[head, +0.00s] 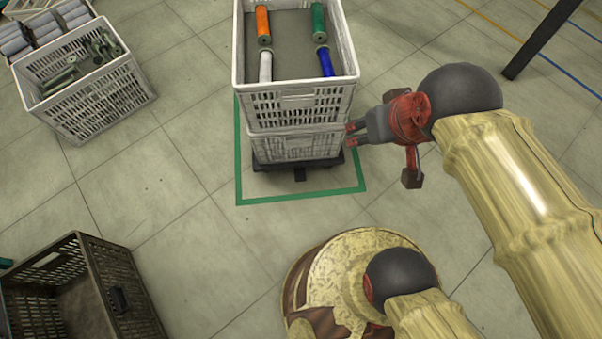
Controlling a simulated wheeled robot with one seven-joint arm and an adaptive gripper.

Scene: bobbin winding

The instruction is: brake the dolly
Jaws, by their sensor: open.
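The dolly (254,164) is a low dark platform under two stacked white crates (296,108). A small dark tab (300,174) sticks out at the middle of its near edge; I cannot tell whether it is the brake pedal or how it is set. The dolly stands inside a green floor outline (300,196). My gripper (352,134) is open and empty at the right side of the stack, its fingertips close to the lower crate. I cannot tell whether they touch it. The dolly's wheels are hidden.
The top crate holds orange, green, white and blue bobbins. A white crate (135,85) with grey-green parts stands at upper left, and a dark crate (128,290) at lower left. A dark post (540,42) stands at upper right. Floor before the dolly is clear.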

